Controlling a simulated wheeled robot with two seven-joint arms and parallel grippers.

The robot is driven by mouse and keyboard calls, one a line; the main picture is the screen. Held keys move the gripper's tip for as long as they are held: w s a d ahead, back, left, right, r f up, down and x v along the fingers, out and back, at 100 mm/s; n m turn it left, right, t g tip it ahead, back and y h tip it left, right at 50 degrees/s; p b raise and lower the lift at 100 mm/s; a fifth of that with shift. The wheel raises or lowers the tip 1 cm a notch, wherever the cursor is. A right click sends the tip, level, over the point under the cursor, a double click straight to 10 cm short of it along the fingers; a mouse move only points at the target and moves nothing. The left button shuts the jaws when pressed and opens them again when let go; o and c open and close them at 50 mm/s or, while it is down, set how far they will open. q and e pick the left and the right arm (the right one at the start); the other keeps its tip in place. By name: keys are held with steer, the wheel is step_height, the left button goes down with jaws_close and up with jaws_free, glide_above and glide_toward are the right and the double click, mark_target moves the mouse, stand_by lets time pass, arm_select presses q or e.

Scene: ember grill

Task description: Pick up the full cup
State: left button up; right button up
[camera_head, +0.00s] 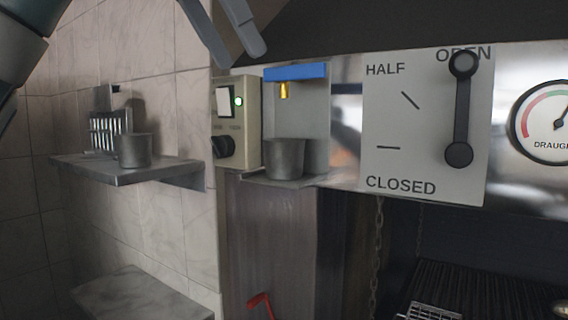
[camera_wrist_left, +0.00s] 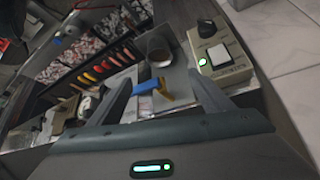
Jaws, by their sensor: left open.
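A grey metal cup (camera_head: 284,159) stands upright on a small ledge under a dispenser with a blue top (camera_head: 295,73) and a brass spout. In the left wrist view the cup (camera_wrist_left: 159,43) shows from above with a dark inside; I cannot tell how full it is. A second grey cup (camera_head: 135,151) stands on the wall shelf at left. My left gripper (camera_head: 240,58) is open and empty, above and left of the dispenser. In the left wrist view its fingers (camera_wrist_left: 160,76) spread on either side of the blue top. My right gripper is not in view.
A beige switch box (camera_head: 238,122) with a green light and black knob sits just left of the dispenser. The wall shelf (camera_head: 128,176) also holds a slotted metal rack (camera_head: 103,131). A draught lever (camera_head: 461,108) at OPEN is at right. A grill grate (camera_head: 470,292) lies below.

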arm_select(q)
steer(key=p, duration=0.2)
glide_above(266, 140)
step_height(266, 140, down, 8)
steer(key=shift+s+f, duration=0.2)
steer(key=shift+f, duration=0.05)
steer(key=shift+p+x, duration=0.55)
steer(key=shift+x, duration=0.35)
steer(key=shift+w+d+f+p, duration=0.1)
steer(key=shift+f+p, duration=0.15)
steer(key=shift+f, duration=0.25)
steer(key=shift+w+d+f+p, duration=0.1)
steer(key=shift+d+f+p, duration=0.1)
steer(key=shift+f, duration=0.3)
steer(key=shift+w+d+f, duration=0.2)
steer(key=shift+d+f, duration=0.05)
steer(key=shift+f, duration=0.35)
steer(key=shift+s, duration=0.1)
steer(key=c, duration=1.2)
